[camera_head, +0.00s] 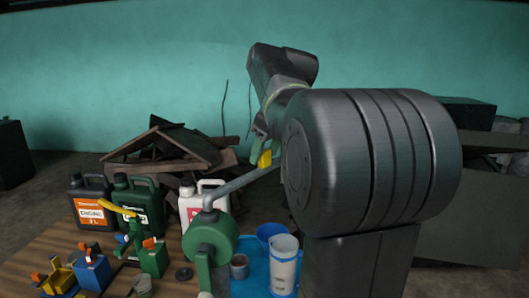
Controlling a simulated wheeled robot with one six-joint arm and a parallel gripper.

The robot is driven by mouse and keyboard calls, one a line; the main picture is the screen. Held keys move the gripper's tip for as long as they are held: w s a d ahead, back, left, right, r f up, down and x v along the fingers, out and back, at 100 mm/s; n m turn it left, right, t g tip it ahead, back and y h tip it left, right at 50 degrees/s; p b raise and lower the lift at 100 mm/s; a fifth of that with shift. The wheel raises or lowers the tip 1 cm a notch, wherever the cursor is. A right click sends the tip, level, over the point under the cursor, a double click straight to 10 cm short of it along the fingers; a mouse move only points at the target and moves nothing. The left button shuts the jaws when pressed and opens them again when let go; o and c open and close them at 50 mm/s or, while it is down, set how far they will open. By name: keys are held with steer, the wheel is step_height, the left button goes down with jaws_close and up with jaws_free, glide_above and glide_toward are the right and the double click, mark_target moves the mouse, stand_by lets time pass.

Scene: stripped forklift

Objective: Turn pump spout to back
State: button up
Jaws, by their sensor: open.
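The pump has a round green body (212,238) at the front middle of the table. Its grey spout (240,182) rises from the top and slants up to the right, towards my arm. My gripper (264,156) is at the far end of the spout, partly hidden behind my own arm. It is open, with a yellow part showing close to the spout. I cannot tell whether it touches the spout or is just beside it.
Dark, green and white canisters (140,203) stand behind the pump on the wooden table (60,240). Smaller blue, yellow and green devices (92,270) are at left. A blue tray (250,283) at right holds a clear jug (284,266). Broken planks (170,150) lie behind.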

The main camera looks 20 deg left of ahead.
steer(key=shift+a+f, duration=0.15)
steer(key=shift+f, duration=0.3)
steer(key=shift+w, duration=0.1)
jaws_close()
steer(key=shift+a, duration=0.1)
steer(key=a+n+g, duration=0.2)
steer(key=a+n, duration=0.5)
steer(key=a, duration=0.3)
steer(key=shift+w+a+g, duration=0.2)
steer(key=shift+a+g, duration=0.15)
steer(key=shift+g, duration=0.05)
